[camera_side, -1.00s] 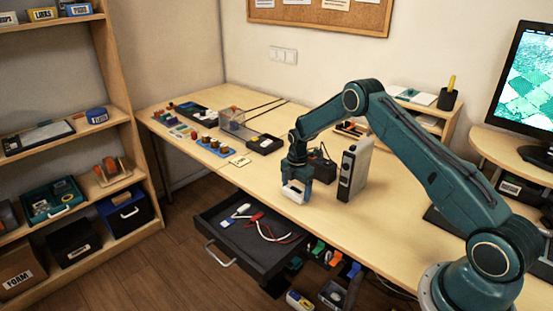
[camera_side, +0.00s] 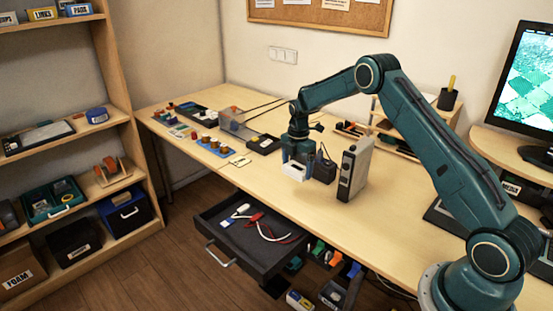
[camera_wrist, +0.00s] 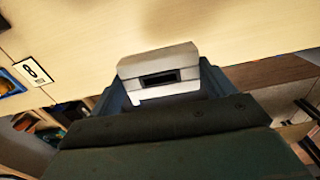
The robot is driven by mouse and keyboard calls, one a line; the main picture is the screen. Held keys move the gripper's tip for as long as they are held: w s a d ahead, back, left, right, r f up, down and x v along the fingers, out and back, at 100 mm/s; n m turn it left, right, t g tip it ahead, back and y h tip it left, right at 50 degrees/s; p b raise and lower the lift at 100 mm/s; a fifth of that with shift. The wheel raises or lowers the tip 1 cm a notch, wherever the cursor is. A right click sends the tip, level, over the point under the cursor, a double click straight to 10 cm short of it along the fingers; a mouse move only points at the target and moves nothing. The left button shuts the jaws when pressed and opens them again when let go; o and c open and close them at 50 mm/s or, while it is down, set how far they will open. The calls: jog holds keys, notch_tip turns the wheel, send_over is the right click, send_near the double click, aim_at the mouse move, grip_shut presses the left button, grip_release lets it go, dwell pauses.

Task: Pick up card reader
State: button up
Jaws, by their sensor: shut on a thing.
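The card reader (camera_side: 293,172), a small white block, hangs in my gripper (camera_side: 297,160) above the desk in the side view. In the wrist view the card reader (camera_wrist: 160,60) shows its white face with a dark slot, between the teal fingers of my gripper (camera_wrist: 165,92). The gripper is shut on it. Its lower part is hidden by my gripper in the wrist view.
A tall grey device (camera_side: 358,165) and a dark box (camera_side: 324,169) stand close to the right of my gripper. An open dark drawer (camera_side: 268,262) with cables juts out below the desk's front edge.

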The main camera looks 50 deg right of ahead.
notch_tip(320, 180, up, 11)
jog(key=shift+f, duration=0.2)
dwell(0.6)
